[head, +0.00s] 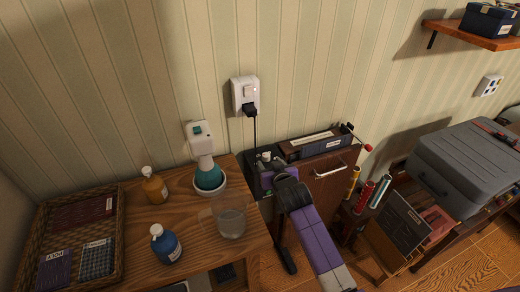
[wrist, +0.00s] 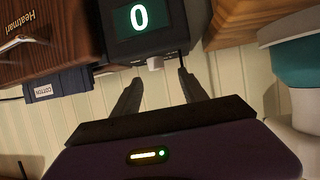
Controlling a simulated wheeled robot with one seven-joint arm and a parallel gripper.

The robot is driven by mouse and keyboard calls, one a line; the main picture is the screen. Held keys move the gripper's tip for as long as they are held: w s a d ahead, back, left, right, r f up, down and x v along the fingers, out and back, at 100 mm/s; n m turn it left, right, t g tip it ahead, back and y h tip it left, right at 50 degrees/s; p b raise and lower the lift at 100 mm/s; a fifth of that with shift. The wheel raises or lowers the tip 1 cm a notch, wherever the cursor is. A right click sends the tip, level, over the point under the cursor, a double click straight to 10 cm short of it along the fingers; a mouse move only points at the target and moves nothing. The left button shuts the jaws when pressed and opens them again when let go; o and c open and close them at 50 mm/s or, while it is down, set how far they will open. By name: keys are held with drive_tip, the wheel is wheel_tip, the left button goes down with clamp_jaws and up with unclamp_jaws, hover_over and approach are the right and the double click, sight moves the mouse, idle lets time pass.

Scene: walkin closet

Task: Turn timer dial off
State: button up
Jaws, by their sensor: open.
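A black box-shaped device (wrist: 148,28) shows a green display (wrist: 139,17) reading 0 in the wrist view. A small pale knob-like part (wrist: 155,63) sticks out at its edge; I cannot tell for sure whether it is the timer dial. My gripper (wrist: 160,76) is open, its two dark fingers reaching towards the device on either side of that part, with nothing held. In the head view, my gripper (head: 270,173) is over the dark device (head: 251,161), beside the wooden cabinet, and hides much of it.
A wall socket with a switch and black plug (head: 246,95) is above, its cord running down. A wooden table (head: 120,215) at left holds bottles, a glass jug (head: 230,221) and a wicker tray (head: 120,213). A wooden cabinet (head: 325,178) stands right of the device.

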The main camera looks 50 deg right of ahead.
sight(267, 156)
drive_tip(key=shift+m, duration=0.3)
drive_tip(key=shift+s+d+x, duration=0.1)
drive_tip(key=shift+d+x, duration=0.05)
drive_tip(key=shift+x, duration=1.65)
drive_tip(key=shift+s+d+x, duration=0.1)
drive_tip(key=shift+d+x, duration=0.05)
drive_tip(key=shift+x, duration=1.6)
clamp_jaws()
